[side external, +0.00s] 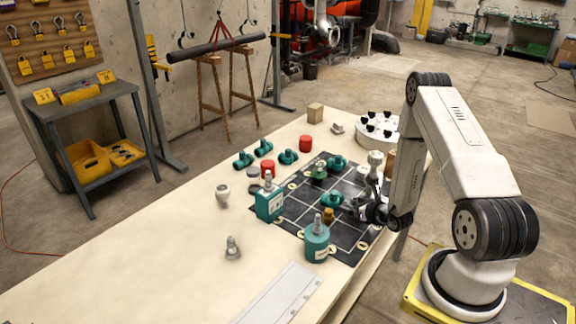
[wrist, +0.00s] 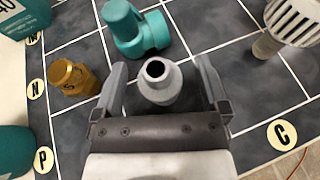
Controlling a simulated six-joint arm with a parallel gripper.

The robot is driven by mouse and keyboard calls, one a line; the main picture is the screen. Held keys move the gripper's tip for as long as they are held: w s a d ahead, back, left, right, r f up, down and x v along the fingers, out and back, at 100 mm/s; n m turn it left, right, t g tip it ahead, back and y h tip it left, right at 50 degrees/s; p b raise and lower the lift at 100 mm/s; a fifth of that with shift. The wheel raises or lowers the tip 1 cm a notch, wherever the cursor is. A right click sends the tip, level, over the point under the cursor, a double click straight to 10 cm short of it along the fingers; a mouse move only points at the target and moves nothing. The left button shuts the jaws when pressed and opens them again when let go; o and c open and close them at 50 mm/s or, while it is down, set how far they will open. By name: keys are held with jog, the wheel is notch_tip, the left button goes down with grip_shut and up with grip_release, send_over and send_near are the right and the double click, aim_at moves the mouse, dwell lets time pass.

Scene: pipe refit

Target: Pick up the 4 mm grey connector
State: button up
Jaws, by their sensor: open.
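In the wrist view a grey connector (wrist: 158,84) stands on the dark gridded mat (wrist: 225,30), its round open bore facing up toward the camera. No size marking can be read on it. My gripper (wrist: 160,90) is open, with one finger on the left and one on the right of the connector. Small gaps show between the fingers and its body. In the side view my gripper (side external: 362,206) is low over the right part of the mat, and I cannot make out the connector there.
A teal elbow (wrist: 135,32) lies just beyond the connector. A brass fitting (wrist: 72,77) stands to the left, and a white ribbed piece (wrist: 294,20) stands at upper right. Teal bottles (side external: 268,203) (side external: 316,244) stand at the mat's edge. The table's front left is mostly clear.

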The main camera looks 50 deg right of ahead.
aim_at(354, 199)
dwell(0.3)
grip_shut()
jog(key=shift+r, duration=0.15)
jog(key=shift+r, duration=4.9)
